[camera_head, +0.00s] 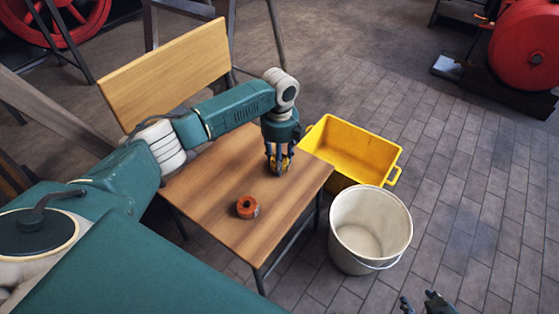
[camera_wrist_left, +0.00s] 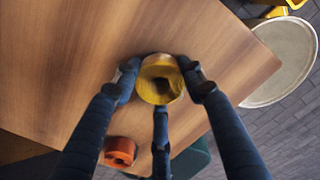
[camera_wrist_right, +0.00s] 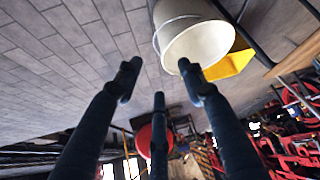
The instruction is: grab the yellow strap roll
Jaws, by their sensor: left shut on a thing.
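The yellow strap roll (camera_wrist_left: 160,80) is between the fingers of my left gripper (camera_wrist_left: 160,88) in the left wrist view, with fingertips touching its sides. I cannot tell whether the roll is clear of the seat. My right gripper (camera_head: 428,304) is at the bottom right edge of the head view. In the right wrist view, its fingers (camera_wrist_right: 158,85) are spread apart with nothing between them.
An orange roll (camera_head: 247,207) lies on the chair seat (camera_head: 215,190). A yellow crate (camera_head: 345,150) and a whitish bucket (camera_head: 370,228) stand on the paved floor to the right of the chair. Red machinery (camera_head: 525,45) is at the far right. The floor between is clear.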

